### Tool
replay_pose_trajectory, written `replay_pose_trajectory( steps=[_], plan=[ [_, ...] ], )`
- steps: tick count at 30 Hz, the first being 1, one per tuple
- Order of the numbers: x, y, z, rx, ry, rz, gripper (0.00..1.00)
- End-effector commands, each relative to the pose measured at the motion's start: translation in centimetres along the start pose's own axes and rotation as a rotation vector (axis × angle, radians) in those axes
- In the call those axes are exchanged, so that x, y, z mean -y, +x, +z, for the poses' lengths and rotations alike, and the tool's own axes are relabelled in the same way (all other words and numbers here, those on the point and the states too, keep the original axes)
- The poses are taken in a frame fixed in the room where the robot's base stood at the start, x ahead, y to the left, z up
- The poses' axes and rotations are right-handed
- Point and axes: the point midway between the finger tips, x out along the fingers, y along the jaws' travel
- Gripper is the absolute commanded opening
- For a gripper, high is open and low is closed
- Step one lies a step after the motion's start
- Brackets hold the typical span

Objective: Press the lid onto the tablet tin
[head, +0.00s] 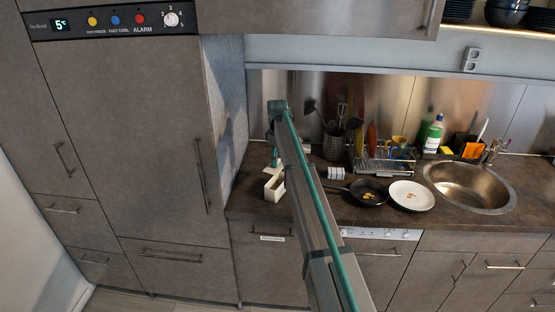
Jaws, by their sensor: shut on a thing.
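A small white container (274,190), apparently the tablet tin, stands on the dark counter at the left, near the tall cabinet's side. It has a darker opening or recess on top and a raised white part at its right. I cannot make out the lid as a separate piece. My gripper (275,164) points down just above the container. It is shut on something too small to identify. I cannot tell whether it touches the container. My arm crosses the view from the lower right and hides part of the counter.
A striped white item (336,173), a black pan (369,192) and a white plate (411,196) lie to the right. Behind them are a utensil holder (333,148) and dish rack (384,163). The tall cabinet (150,130) bounds the counter's left end.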

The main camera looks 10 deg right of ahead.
Motion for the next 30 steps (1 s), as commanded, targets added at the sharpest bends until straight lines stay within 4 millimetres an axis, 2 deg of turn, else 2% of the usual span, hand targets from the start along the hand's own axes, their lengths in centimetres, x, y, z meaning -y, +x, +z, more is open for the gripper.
replay_pose_trajectory(
  steps=[8, 24, 30],
  plan=[
    [0.0, 1.6, 0.0, 0.000, 0.000, 0.000, 0.13],
    [0.0, 6.1, 0.0, 0.000, 0.000, 0.000, 0.13],
    [0.0, 6.8, 0.0, 0.000, 0.000, 0.000, 0.13]
  ],
)
